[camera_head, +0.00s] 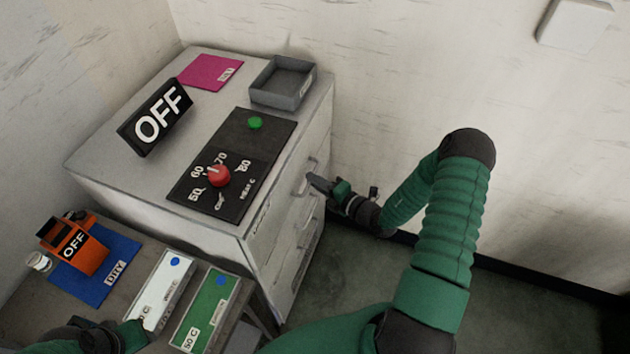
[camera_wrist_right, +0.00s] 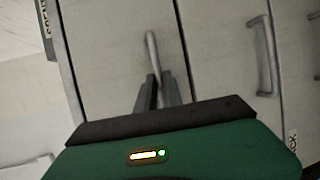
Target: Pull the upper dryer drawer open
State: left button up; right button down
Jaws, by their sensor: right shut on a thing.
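The white dryer cabinet (camera_head: 130,185) has drawers with bar handles on its right-hand front. The upper drawer handle (camera_head: 305,177) is partly covered in the head view by my right gripper (camera_head: 317,183). In the right wrist view, my right gripper (camera_wrist_right: 158,88) is shut on a pale bar handle (camera_wrist_right: 151,48), with the fingers on either side of its near end. The drawer front (camera_wrist_right: 110,55) looks flush with the cabinet. My left gripper (camera_head: 95,338) is at the lower left edge, partly cut off, and its jaws cannot be made out.
Another handle (camera_wrist_right: 264,55) sits on the neighbouring front. On the cabinet are a control panel (camera_head: 250,155) with a red knob, an OFF sign (camera_head: 155,117), a grey tray (camera_head: 262,98) and a pink card (camera_head: 205,70). Floor right of the cabinet is clear.

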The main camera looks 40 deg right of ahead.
jog(key=shift+s+f, duration=0.15)
jog(key=shift+f, duration=0.05)
dwell(0.6)
jog(key=s+d+p, duration=0.1)
jog(key=s+d, duration=0.7)
jog(key=s, duration=0.4)
jog(key=s+d+p, duration=0.1)
jog(key=s+d, duration=0.6)
jog(key=s, duration=0.5)
jog(key=shift+d, duration=0.4)
jog(key=shift+s, duration=0.1)
jog(key=c, duration=1.5)
grip_release()
jog(key=shift+d, duration=0.15)
jog(key=shift+r, duration=0.1)
jog(key=shift+b+v, duration=1.1)
jog(key=shift+v, duration=7.25)
